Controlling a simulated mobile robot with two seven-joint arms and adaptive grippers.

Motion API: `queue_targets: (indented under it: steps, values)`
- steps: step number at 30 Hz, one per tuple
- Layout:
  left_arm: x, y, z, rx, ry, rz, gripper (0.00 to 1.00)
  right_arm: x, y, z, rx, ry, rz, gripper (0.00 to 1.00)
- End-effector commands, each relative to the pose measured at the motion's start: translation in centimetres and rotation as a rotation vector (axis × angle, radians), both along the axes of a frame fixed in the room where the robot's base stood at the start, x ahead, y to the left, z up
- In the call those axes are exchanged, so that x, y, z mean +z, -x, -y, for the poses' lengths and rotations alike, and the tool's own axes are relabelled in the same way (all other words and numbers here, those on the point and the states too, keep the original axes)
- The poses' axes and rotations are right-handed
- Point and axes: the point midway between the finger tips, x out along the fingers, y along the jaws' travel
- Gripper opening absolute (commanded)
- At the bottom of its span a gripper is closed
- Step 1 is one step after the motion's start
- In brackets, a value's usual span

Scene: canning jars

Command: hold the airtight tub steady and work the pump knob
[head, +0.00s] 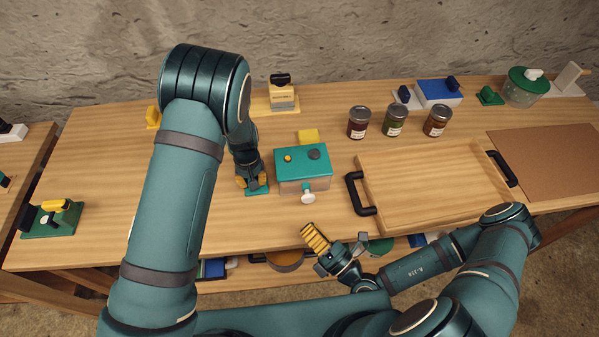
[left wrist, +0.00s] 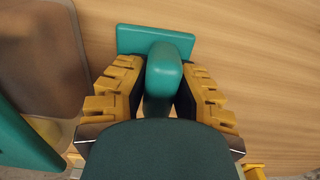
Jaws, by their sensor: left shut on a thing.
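My left gripper (head: 252,181) is beside the tub's left side. In the left wrist view its yellow-padded fingers (left wrist: 160,95) are shut on a teal upright grip (left wrist: 164,70) with a flat teal plate (left wrist: 128,38). I cannot tell whether the grip joins the tub. My right gripper (head: 316,238) is near the table's front edge, below the knob and apart from it; its opening is unclear.
A wooden tray (head: 420,203) with black handles lies right of the tub. Several jars (head: 394,121) stand behind the tray. A yellow block (head: 308,136) sits behind the tub. A brown board (head: 550,160) lies far right. The table left of my left arm is mostly clear.

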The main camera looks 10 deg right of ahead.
Motion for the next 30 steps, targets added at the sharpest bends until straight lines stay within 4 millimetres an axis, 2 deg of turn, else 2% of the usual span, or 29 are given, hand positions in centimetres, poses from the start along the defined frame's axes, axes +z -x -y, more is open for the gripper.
queue_targets:
  steps: [28,29,30]
  values:
    - [-0.14,0.11,-0.06,0.000,-0.001,-0.003,0.00,-0.02,0.00,0.00,0.000,0.000,0.000,0.00]
    - [-0.14,0.10,-0.06,0.000,-0.001,-0.003,0.00,-0.02,0.00,0.00,0.000,0.000,0.000,0.05]
    - [-0.14,0.10,-0.06,0.000,-0.001,-0.003,0.00,-0.03,0.04,0.01,0.000,0.000,0.000,0.00]
